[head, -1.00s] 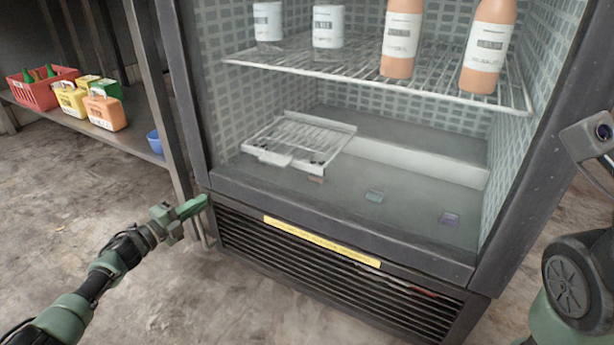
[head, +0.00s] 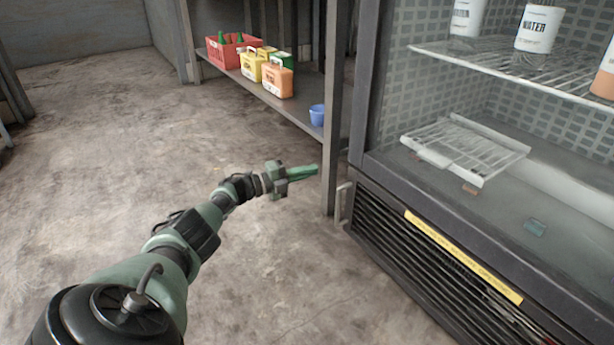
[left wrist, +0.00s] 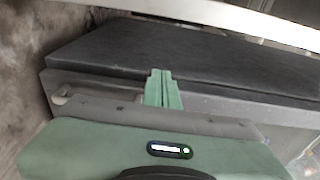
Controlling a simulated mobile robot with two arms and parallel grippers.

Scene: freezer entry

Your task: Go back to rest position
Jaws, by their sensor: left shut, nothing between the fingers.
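My left gripper (head: 304,172) is shut and empty. In the head view it is held out over the bare floor, left of the freezer's front corner and apart from it as far as I can tell. In the left wrist view its green fingers (left wrist: 161,88) are together, with the dark freezer edge behind them. My right gripper is not in view.
The freezer (head: 440,215) stands open at the right, with a wire shelf (head: 500,68) holding white containers and a loose rack (head: 465,148) inside. A low shelf (head: 300,118) holds a red crate (head: 222,55), several cartons and a blue bowl (head: 317,115). The floor (head: 110,180) at left is clear.

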